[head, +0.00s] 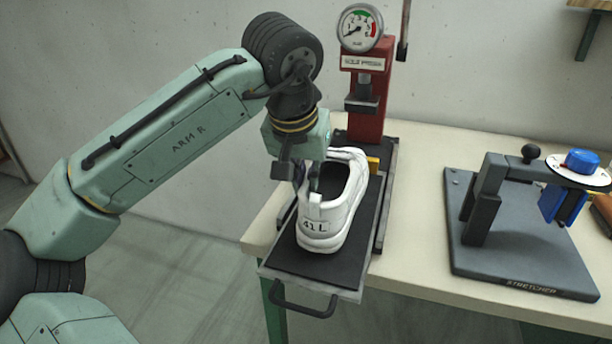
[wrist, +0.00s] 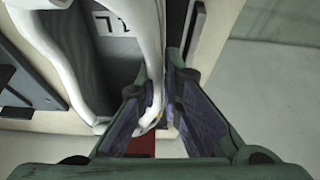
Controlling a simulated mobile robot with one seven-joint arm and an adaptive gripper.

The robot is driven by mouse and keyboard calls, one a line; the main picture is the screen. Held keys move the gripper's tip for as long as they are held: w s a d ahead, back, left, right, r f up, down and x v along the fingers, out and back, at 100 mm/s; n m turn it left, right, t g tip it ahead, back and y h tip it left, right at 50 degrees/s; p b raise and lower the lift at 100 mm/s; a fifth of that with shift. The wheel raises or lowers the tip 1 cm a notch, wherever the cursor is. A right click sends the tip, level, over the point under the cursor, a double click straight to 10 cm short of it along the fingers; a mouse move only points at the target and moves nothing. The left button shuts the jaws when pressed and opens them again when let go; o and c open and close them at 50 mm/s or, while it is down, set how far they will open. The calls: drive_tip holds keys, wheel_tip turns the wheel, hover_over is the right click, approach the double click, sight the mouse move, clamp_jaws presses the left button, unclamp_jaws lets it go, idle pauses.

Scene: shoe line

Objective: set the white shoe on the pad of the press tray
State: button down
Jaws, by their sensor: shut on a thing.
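The white shoe (head: 345,218), marked "41 L" at the heel, is over the dark pad (head: 290,255) of the pulled-out press tray (head: 347,293). Its heel faces the tray's handle and its toe points toward the press. It looks roughly level; I cannot tell whether the sole touches the pad. My gripper (head: 309,182) is shut on the left side wall of the shoe's collar. In the wrist view my gripper's fingers (wrist: 160,88) close around the white collar edge (wrist: 150,45), with the shoe's grey inside to the left.
The red sole press (head: 369,105) with a gauge (head: 360,27) stands behind the tray. A yellow block (head: 373,164) is beside the shoe's toe. The stretcher (head: 520,240) with a blue knob (head: 581,161) is on the right. Bare table (head: 420,220) lies between them.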

drive_tip(key=shift+f, duration=0.4)
drive_tip(key=c, duration=1.7)
unclamp_jaws()
